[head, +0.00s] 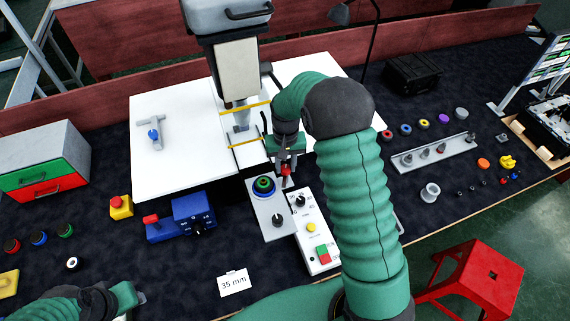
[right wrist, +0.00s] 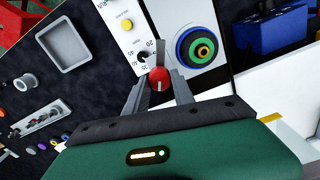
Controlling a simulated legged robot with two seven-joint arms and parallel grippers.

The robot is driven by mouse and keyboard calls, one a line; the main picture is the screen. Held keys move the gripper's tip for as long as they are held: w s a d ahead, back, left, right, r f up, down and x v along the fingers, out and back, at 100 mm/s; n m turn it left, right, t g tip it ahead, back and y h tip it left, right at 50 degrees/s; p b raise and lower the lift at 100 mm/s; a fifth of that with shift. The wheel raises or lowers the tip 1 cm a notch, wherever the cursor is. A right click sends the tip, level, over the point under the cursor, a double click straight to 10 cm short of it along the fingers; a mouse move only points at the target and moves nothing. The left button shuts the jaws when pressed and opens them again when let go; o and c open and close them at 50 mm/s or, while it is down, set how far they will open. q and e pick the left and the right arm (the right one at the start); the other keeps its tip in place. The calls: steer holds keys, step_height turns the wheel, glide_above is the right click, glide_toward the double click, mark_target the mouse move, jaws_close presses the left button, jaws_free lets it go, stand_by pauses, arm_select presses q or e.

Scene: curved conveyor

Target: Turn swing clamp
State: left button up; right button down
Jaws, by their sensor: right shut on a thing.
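A red knob (head: 286,170), which looks like the handle of the swing clamp, stands at the front of the white work surface, by the control panel. My right gripper (head: 286,161) reaches down over it. In the right wrist view the red knob (right wrist: 159,78) sits between the two grey fingers (right wrist: 158,90), which are shut on it. The rest of the clamp is mostly hidden by my gripper and arm. My left gripper (head: 130,297) is at the lower left, away from the clamp; its fingers are not clear enough to judge.
A panel with a green and blue ringed button (head: 263,186) and a panel with dials (head: 314,235) lie just in front. A blue box (head: 194,213) is to the left. A grey tall machine (head: 236,70) stands behind. A holder rail (head: 434,152) is right of my arm.

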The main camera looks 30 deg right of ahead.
steer(key=m, duration=0.3)
steer(key=m+p, duration=0.1)
steer(key=m, duration=0.2)
steer(key=shift+d+r, duration=0.15)
steer(key=shift+r, duration=0.05)
steer(key=m+p, duration=0.2)
steer(key=m, duration=0.4)
steer(key=shift+m, duration=0.3)
steer(key=shift+f, duration=0.1)
steer(key=c, duration=1.1)
jaws_free()
steer(key=shift+s, duration=0.1)
steer(key=shift+o, duration=0.2)
